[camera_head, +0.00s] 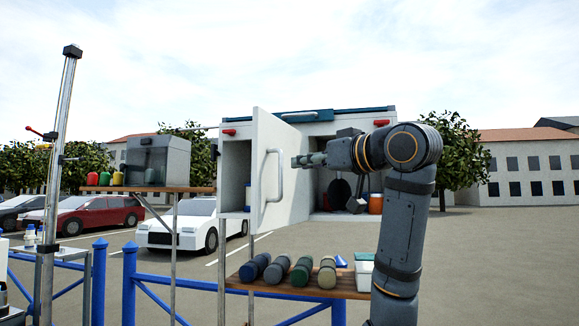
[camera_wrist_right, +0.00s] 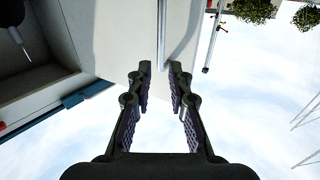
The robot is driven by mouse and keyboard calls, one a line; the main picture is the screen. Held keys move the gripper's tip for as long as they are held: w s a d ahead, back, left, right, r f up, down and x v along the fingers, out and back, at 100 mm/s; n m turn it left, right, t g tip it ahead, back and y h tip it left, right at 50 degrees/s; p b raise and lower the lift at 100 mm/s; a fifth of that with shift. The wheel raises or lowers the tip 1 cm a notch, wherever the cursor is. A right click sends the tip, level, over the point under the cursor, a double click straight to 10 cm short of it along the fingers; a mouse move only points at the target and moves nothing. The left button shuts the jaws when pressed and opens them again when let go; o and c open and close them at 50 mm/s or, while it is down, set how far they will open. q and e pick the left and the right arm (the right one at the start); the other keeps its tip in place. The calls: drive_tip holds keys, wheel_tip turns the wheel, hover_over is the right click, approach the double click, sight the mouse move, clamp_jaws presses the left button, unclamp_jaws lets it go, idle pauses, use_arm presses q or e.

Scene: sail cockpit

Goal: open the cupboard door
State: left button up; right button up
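The white cupboard (camera_head: 375,122) stands ahead in the head view. Its white door (camera_head: 293,180) stands swung out towards me, with open compartments showing on both sides of it. A pale upright bar handle (camera_head: 281,175) is on the door's face near its free edge. My right gripper (camera_head: 298,161) is in front of the door, to the right of the handle, with its fingers pointing left. In the right wrist view, its fingertips (camera_wrist_right: 160,67) are apart, with the pale door (camera_wrist_right: 125,40) beyond them. Contact with the door cannot be told. My left gripper is not in view.
A wooden shelf (camera_head: 335,291) with several dark and pale rolls stands below the door. A grey box (camera_head: 160,159) and coloured cups are on a table to the left. A metal pole (camera_head: 58,170) and blue railing (camera_head: 130,290) are further left. Pans and an orange container (camera_head: 376,204) are inside the cupboard.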

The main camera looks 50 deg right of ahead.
drive_tip(key=shift+s+a, duration=0.2)
drive_tip(key=shift+s, duration=0.6)
drive_tip(key=shift+s+a, duration=0.15)
drive_tip(key=shift+s, duration=0.6)
